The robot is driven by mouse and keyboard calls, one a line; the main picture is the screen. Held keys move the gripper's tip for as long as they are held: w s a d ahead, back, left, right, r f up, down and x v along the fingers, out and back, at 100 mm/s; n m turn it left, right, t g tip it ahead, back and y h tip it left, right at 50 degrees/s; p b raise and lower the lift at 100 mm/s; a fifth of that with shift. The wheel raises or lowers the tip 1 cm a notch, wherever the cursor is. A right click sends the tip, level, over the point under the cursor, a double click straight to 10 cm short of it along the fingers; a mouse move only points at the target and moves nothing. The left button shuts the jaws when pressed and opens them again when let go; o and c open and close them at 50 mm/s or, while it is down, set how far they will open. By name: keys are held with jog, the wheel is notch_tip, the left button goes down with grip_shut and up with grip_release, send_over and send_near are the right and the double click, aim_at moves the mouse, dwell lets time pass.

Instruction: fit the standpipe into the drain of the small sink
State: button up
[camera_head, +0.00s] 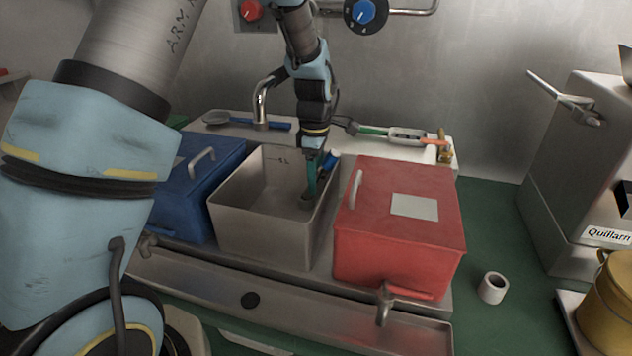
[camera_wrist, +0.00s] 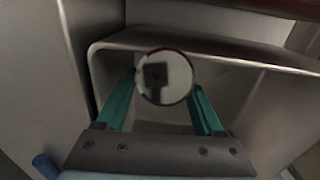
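The small steel sink (camera_head: 262,235) is an open basin between a blue lidded box and a red lidded box. My gripper (camera_head: 309,192) points down inside its right side. In the wrist view my gripper's teal fingers (camera_wrist: 163,88) lie on both sides of a round, shiny-faced piece (camera_wrist: 165,77), apparently the end of the standpipe, and seem shut on it. In the head view only a small dark grey part of it (camera_head: 306,201) shows at the fingertips. The sink's rim (camera_wrist: 200,42) crosses the wrist view. I cannot make out the drain; its length below the fingers is also hidden.
The blue box (camera_head: 205,195) stands left of the sink and the red box (camera_head: 400,245) close on its right. A curved tap (camera_head: 261,103) stands behind. A blue-ended piece (camera_head: 333,157) is near the back right rim.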

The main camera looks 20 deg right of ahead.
grip_shut()
dwell(0.3)
dwell(0.5)
